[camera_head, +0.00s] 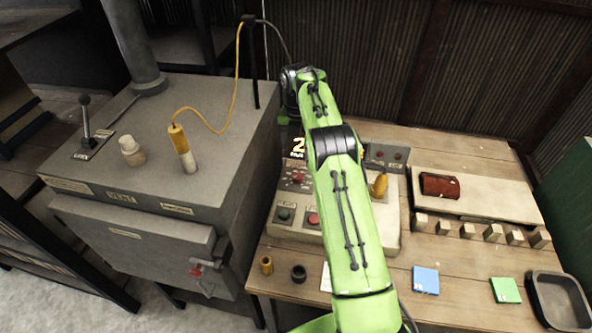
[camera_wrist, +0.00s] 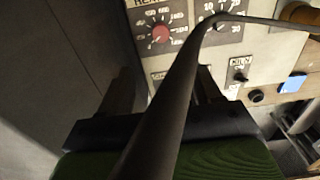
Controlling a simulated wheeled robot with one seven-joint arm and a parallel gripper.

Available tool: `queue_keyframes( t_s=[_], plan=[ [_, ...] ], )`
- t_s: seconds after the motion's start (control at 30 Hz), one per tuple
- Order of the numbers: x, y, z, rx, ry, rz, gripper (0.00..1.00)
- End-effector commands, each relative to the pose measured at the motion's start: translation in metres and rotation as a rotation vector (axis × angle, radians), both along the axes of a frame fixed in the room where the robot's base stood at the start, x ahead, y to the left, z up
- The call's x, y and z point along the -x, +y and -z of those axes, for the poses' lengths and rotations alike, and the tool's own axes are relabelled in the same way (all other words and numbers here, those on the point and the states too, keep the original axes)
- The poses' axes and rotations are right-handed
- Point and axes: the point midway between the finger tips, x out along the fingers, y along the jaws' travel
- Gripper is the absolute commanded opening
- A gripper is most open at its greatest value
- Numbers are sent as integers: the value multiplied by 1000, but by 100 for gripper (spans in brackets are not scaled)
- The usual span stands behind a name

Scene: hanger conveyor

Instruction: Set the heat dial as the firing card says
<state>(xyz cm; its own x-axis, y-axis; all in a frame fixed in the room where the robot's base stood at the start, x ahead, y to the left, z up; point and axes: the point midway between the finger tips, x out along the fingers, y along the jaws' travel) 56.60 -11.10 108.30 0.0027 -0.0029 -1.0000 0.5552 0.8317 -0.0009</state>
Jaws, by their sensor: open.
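The heat dial (camera_wrist: 160,33) shows in the wrist view as a red knob ringed by a printed number scale, under a partly cut-off label. Its exact setting is too small to read. In the head view a red knob on the control panel (camera_head: 278,235) looks like the same dial (camera_head: 298,177). My gripper (camera_wrist: 164,84) is open, its two dark fingers apart below the dial in the wrist view, with no contact visible. A dark curved tube crosses in front of it. In the head view my green arm hides the gripper's fingertips and much of the panel. No firing card is readable.
A second dial (camera_wrist: 222,25) and a switch (camera_wrist: 240,75) sit near the heat dial. An orange handle (camera_head: 380,185) stands right of my arm. A grey kiln-like box (camera_head: 245,130) stands close on the left. Blue (camera_head: 426,280) and green (camera_head: 505,290) squares lie on the bench.

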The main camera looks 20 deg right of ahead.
Motion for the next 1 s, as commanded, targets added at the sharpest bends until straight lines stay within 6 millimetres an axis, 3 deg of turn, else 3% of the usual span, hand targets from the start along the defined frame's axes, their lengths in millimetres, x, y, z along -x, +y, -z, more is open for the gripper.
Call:
queue_keyframes(
  t_s=[0.03,0.1,0.5,0.87,1.0],
  plan=[
    [1,0,20,-1,7,1,63],
    [1,0,38,0,6,2,63],
    [0,0,123,0,2,3,63],
    [0,-1,134,0,0,4,63],
    [0,-1,133,0,0,4,43]
  ],
)
